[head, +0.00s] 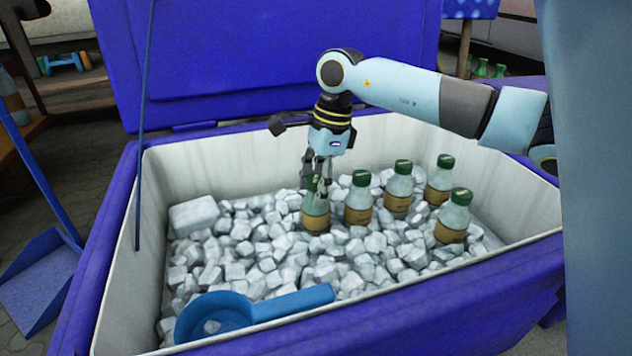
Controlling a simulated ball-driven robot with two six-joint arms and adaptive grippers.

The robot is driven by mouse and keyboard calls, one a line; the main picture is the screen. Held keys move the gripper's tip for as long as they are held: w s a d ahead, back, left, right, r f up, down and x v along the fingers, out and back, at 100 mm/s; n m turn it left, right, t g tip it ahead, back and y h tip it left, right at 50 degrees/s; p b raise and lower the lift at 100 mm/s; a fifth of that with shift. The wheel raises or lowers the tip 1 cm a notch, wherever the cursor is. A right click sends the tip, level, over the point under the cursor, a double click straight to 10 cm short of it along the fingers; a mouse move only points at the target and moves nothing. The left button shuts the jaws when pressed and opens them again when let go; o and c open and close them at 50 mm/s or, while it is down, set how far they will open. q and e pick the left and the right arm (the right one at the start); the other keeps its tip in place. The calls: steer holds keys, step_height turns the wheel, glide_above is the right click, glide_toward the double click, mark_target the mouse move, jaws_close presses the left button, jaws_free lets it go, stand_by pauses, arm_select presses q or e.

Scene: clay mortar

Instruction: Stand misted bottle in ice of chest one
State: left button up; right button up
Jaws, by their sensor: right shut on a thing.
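The blue chest (420,322) stands open in front of me, with a pale inner wall and white ice cubes (265,255) in it. My right gripper (317,192) points down into the chest and is shut on a bottle (315,218) with a brown label. That bottle stands upright at the ice, its lower end hidden by cubes, its upper part partly covered by the fingers. Several like bottles with green caps stand in the ice to its right, the nearest one (358,200) close beside it. My left gripper is not in view.
A blue scoop (215,312) lies on the ice at the front left. A larger ice block (194,215) lies at the back left. The raised lid (260,60) stands behind. A blue dustpan (42,270) is outside, left. Open ice lies left of the held bottle.

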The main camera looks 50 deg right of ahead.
steer(key=shift+f, duration=0.1)
steer(key=o, duration=1.7)
